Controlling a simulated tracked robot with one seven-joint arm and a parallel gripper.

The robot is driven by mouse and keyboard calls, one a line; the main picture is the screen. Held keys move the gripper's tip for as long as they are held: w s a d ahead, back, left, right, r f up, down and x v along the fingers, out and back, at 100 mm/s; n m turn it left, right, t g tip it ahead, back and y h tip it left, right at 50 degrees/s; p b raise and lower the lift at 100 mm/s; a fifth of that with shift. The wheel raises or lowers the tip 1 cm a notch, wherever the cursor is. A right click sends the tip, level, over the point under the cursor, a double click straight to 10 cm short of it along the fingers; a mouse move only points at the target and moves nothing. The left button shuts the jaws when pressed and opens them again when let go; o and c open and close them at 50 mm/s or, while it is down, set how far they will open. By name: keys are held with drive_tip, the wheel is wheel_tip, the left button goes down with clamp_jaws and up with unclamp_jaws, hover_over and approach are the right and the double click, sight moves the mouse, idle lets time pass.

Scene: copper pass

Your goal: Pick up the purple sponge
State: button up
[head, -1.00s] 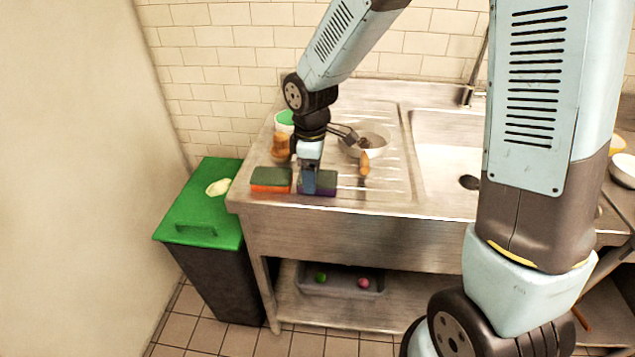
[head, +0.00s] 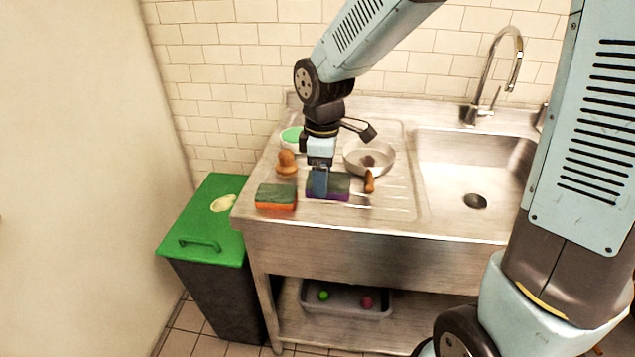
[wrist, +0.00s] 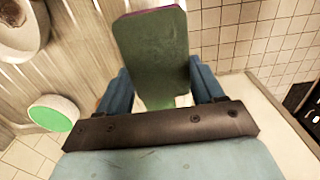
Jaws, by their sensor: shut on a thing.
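The purple sponge (head: 337,187) has a dark green top and a purple lower side. It is at the front left of the steel drainboard in the head view. My gripper (head: 319,190) points down at its left end and is shut on it. In the wrist view the sponge's green face (wrist: 153,55) fills the space between my two blue fingers (wrist: 160,92), with a thin purple edge at the top. I cannot tell whether the sponge touches the drainboard or is slightly raised.
An orange sponge with a green top (head: 276,197) lies just left. Behind are a brown wooden-looking item (head: 287,163), a green-topped tub (head: 292,136) and a pan (head: 385,158) with a brown handle (head: 369,182). The sink (head: 470,170) is right; a green-lidded bin (head: 207,222) stands left.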

drive_tip(key=s+d+r, duration=0.4)
drive_tip(key=s+r, duration=0.2)
drive_tip(key=s, duration=0.3)
drive_tip(key=shift+s+d, duration=0.15)
drive_tip(key=shift+s, duration=0.25)
drive_tip(key=o, duration=0.6)
drive_tip(key=c, duration=0.5)
drive_tip(key=shift+o, duration=0.2)
